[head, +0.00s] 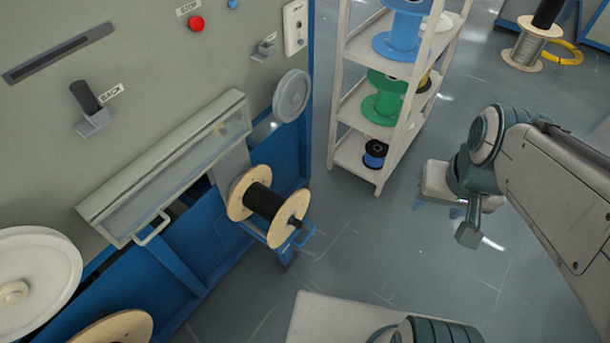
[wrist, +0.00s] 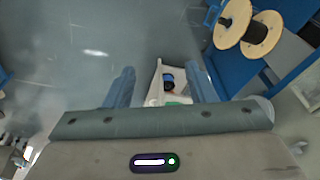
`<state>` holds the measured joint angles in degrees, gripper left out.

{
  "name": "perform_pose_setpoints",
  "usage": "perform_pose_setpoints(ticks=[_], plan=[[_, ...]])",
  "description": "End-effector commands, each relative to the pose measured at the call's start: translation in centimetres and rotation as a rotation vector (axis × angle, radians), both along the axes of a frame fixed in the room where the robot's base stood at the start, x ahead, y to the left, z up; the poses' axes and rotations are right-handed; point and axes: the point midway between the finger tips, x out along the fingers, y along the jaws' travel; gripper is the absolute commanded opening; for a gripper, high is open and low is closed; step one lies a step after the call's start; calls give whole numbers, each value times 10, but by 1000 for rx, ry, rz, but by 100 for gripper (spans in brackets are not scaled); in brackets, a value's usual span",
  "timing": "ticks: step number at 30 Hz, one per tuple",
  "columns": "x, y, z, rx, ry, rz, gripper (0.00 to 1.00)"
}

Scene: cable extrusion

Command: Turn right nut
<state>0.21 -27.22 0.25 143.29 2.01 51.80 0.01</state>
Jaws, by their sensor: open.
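A wooden spool (head: 264,203) wound with black cable is mounted low on the front of the machine. A small dark piece (head: 296,222) sticks out at the right end of its axle; I cannot tell for sure whether it is the right nut. The spool also shows at the top right of the wrist view (wrist: 236,25). My gripper (head: 468,236) hangs in free air right of the spool, well apart from it. In the wrist view its two fingers (wrist: 160,86) stand wide apart with nothing between them, so it is open and empty.
A white shelf rack (head: 355,154) with blue, green and black spools stands behind, between machine and arm. The machine (head: 150,60) has a red stop button (head: 196,24) and a clear-fronted cover (head: 170,160). Bare floor (head: 385,240) lies between the spool and my gripper.

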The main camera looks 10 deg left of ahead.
Motion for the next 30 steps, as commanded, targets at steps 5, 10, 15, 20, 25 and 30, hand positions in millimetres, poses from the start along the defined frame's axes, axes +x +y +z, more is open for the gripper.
perform_pose_setpoints(ticks=[5, 10, 15, 20, 25, 30], plan=[[5, 21, -63, 117, 175, -32, 50], [10, 52, -126, 289, 375, -70, 50], [17, 81, -183, 480, 550, -133, 50], [29, 106, -234, 673, 687, -216, 50], [46, 129, -288, 889, 802, -327, 50], [68, 146, -345, 1110, 882, -464, 50]])
